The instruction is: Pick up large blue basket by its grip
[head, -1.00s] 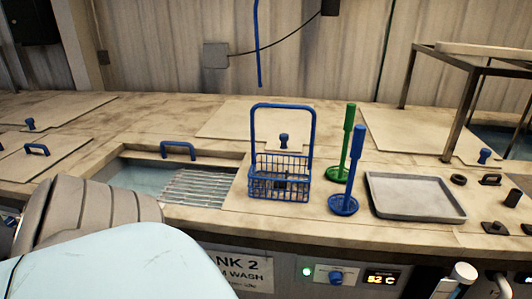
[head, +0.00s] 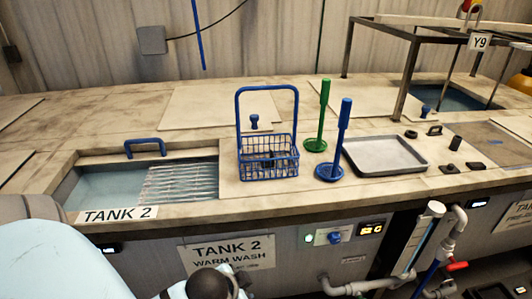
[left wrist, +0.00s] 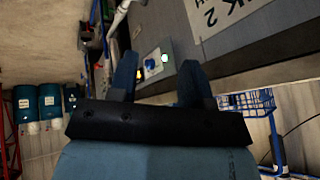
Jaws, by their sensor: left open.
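The large blue basket (head: 268,160) stands upright on the counter right of the open tank, in the head view. Its grip is the top bar of a tall blue arch (head: 266,89), which is free of any gripper. A small dark thing lies inside the basket. The basket also shows at the right of the left wrist view (left wrist: 247,102), partly cut off. My left gripper (left wrist: 158,80) is open and empty, its two fingers apart in front of the counter and away from the basket. The head view does not show its fingers. My right gripper is not in view.
A blue stand (head: 330,170) and a green stand (head: 316,145) rise just right of the basket. A grey tray (head: 384,167) lies beyond them. The open tank (head: 105,182) with a wire rack (head: 180,180) is at left. A flat lid (head: 215,100) lies behind.

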